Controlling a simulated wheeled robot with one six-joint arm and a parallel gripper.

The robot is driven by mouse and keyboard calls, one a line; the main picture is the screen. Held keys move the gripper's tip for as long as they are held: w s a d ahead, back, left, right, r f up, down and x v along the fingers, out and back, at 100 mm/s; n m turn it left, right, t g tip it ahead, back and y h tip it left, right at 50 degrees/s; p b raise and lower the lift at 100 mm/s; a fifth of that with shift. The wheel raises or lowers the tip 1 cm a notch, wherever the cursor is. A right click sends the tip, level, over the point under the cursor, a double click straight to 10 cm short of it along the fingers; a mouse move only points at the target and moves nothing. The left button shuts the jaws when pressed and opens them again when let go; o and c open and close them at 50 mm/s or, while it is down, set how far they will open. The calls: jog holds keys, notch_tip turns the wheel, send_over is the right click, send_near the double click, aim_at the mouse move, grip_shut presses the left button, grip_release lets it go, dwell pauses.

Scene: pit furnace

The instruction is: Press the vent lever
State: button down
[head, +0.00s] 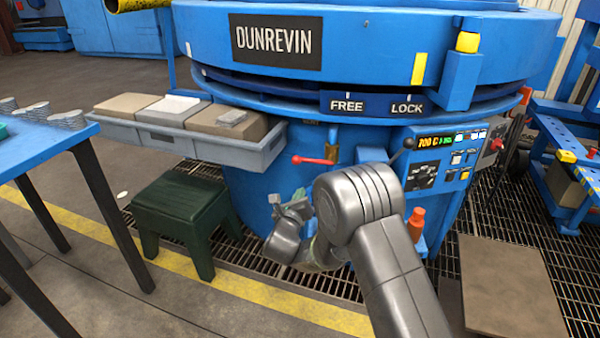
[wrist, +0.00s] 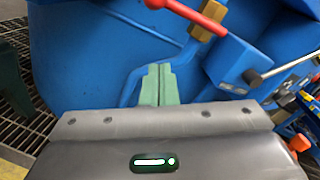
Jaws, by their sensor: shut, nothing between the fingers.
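A red-handled lever (head: 313,160) sticks out to the left from a brass valve (head: 332,152) on the front of the blue furnace (head: 260,190). In the wrist view the red lever (wrist: 200,14) is at the top, above my fingertips. A second lever with a black knob (head: 409,143) sits to its right, beside the control panel; it also shows in the wrist view (wrist: 252,76). No label says which is the vent lever. My gripper (wrist: 158,68) is shut and empty, its green fingers together, below the red lever and apart from it. My arm partly hides the gripper in the head view.
A control panel (head: 437,160) is right of the levers, with an orange bottle (head: 416,222) below it. A dark green stool (head: 187,215) and a grey tray (head: 195,138) stand left. A blue table (head: 40,148) is at far left. Grating covers the floor around the furnace.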

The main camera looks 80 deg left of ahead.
dwell(0.3)
jog(key=b+x, duration=0.3)
jog(key=x, duration=0.7)
jog(key=s+r, duration=0.2)
jog(key=r, duration=0.1)
jog(key=shift+s+d+r+b, duration=0.1)
jog(key=shift+d+r+b, duration=0.05)
jog(key=shift+r+b, duration=0.15)
